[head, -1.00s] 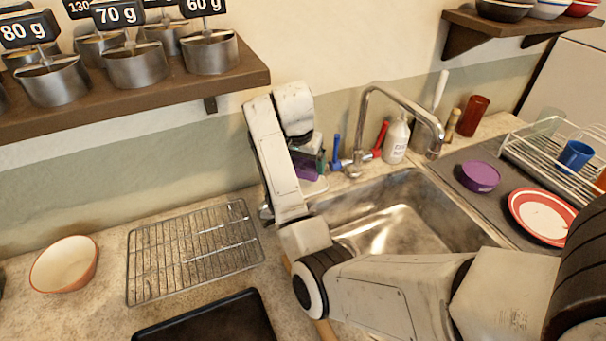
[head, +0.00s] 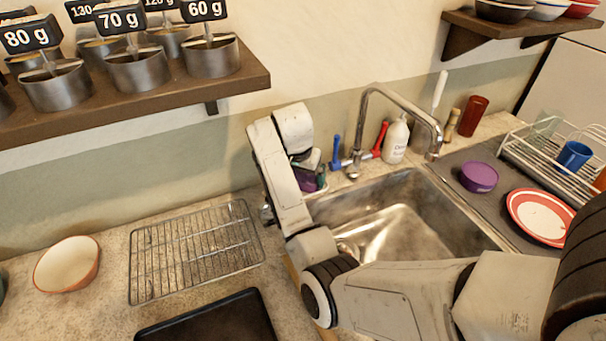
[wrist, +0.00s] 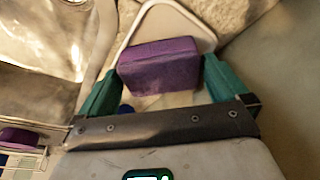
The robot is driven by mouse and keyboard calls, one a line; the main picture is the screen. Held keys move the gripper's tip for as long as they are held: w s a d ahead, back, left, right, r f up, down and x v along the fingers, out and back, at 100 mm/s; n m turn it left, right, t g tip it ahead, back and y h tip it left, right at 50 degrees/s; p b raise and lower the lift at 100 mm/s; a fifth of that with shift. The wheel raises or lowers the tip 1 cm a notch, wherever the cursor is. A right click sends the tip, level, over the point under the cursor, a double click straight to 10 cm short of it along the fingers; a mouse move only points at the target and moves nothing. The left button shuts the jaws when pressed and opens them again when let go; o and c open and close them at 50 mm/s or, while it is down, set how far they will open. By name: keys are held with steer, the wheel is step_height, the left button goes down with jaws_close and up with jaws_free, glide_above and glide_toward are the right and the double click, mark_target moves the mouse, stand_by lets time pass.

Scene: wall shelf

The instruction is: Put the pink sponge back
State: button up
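The sponge (wrist: 160,65), purple-pink in the wrist view, sits between the two green fingers of my gripper (wrist: 162,75). The fingertips are at its two ends, with no clear gap, so the gripper looks shut on it. In the head view the sponge (head: 306,183) shows as a small purple patch beside my gripper (head: 312,166), behind the sink's left back corner. A white holder with a raised rim (wrist: 165,10) lies below and around the sponge in the wrist view. Whether the sponge rests on it is hidden.
The tap (head: 358,130) with blue and red handles and a white soap bottle (head: 395,140) stand right of my gripper. The sink (head: 400,225) is empty. A wire rack (head: 195,250) lies left on the counter. A wooden shelf (head: 130,105) overhangs the left side.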

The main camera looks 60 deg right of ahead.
steer(key=v, duration=0.6)
steer(key=shift+r+b, duration=0.25)
steer(key=shift+b, duration=0.1)
steer(key=shift+a+r, duration=0.15)
steer(key=shift+r, duration=0.5)
steer(key=shift+s, duration=0.1)
